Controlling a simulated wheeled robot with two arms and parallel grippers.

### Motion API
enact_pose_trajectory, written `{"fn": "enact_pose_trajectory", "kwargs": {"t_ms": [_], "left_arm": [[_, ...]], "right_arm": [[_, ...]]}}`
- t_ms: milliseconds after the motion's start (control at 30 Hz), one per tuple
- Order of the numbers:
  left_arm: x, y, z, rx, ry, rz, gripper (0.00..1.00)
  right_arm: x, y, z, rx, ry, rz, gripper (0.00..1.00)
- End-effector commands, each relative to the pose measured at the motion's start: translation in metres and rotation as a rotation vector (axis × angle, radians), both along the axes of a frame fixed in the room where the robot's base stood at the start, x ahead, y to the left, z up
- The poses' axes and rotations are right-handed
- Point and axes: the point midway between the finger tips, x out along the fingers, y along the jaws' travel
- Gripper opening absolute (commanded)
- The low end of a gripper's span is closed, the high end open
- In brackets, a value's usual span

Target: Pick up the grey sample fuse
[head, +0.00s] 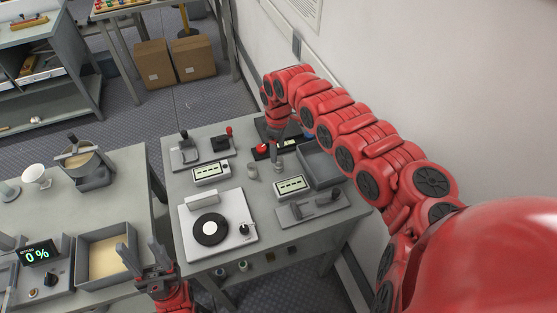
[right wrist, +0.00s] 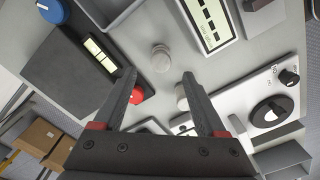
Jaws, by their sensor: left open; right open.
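Two small pale grey cylindrical pieces stand on the grey table in the right wrist view. One (right wrist: 162,57) is ahead of the gap between my right fingers, and the other (right wrist: 181,97) is close beside the right-hand finger. I cannot tell for sure which is the grey sample fuse. One piece also shows in the head view (head: 251,170), left of my right gripper (head: 277,163). My right gripper, also seen in the right wrist view (right wrist: 160,88), is open and empty above the table. My left gripper (head: 145,256) is open and empty at the lower left.
A red button (right wrist: 137,95) is close to the left-hand finger. A display meter (head: 291,185), a grey tray (head: 320,165) and a white turntable-like device (head: 190,215) stand nearby. A second table (head: 120,210) at left holds a sand-coloured tray.

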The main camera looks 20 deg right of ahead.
Motion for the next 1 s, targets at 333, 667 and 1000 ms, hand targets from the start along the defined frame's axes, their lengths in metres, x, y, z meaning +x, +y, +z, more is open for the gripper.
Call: {"fn": "enact_pose_trajectory", "kwargs": {"t_ms": [333,667,1000], "left_arm": [[0.0,0.0,0.023,0.0,0.0,0.0,0.5],[0.0,0.0,0.026,0.0,0.0,0.0,0.5],[0.0,0.0,0.026,0.0,0.0,0.0,0.5]], "right_arm": [[-0.003,0.001,-0.032,0.003,0.004,0.002,0.74],[-0.002,-0.002,-0.062,-0.001,0.0,0.0,0.74],[-0.002,-0.002,-0.061,-0.001,0.0,0.0,0.41]]}}
